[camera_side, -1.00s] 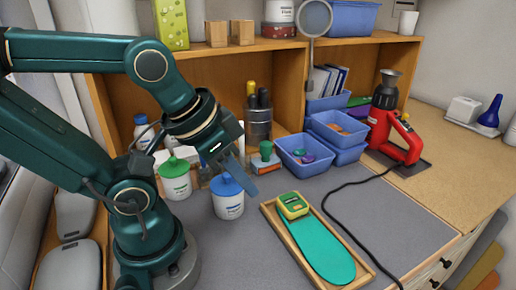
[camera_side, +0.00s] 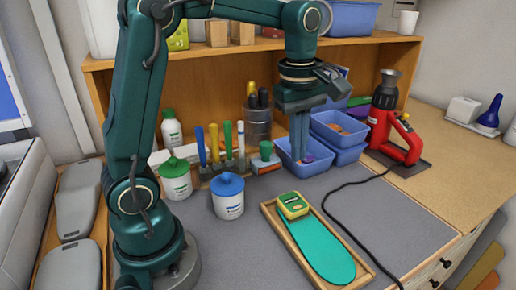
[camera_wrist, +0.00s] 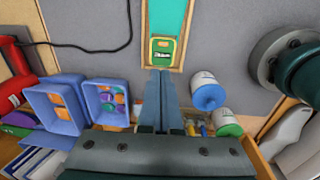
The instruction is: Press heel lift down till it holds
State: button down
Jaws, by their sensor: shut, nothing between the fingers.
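The heel lift (camera_side: 293,205) is a small green and yellow piece. It sits on the heel end of a teal insole (camera_side: 328,250), which lies in a shallow wooden tray (camera_side: 365,268) on the grey mat. In the wrist view the heel lift (camera_wrist: 163,50) shows just beyond my fingertips. My gripper (camera_side: 299,158) is shut and empty, pointing down. It hangs above the bench behind the heel lift, in front of the blue bin in the side view. The gripper (camera_wrist: 160,75) does not appear to touch the lift.
Blue bins (camera_side: 335,150) stand behind the tray. A blue-lidded jar (camera_side: 228,198) and a green-lidded jar (camera_side: 175,180) stand to its left. A red heat tool (camera_side: 395,130) is at right, its black cable (camera_side: 335,205) running past the tray. The mat around the tray is mostly clear.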

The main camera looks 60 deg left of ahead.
aim_at(292, 202)
jog(key=shift+g, duration=0.4)
jog(key=shift+w+a+f, duration=0.15)
jog(key=shift+a+f, duration=0.05)
jog(key=shift+f, duration=2.3)
jog(key=shift+w+a+f, duration=0.1)
jog(key=shift+a+f, duration=0.05)
jog(key=shift+f, duration=2.3)
jog(key=shift+f, duration=0.9)
jog(key=shift+r, duration=0.8)
jog(key=shift+r, duration=0.1)
notch_tip(292, 202, up, 8)
jog(key=shift+f, duration=0.2)
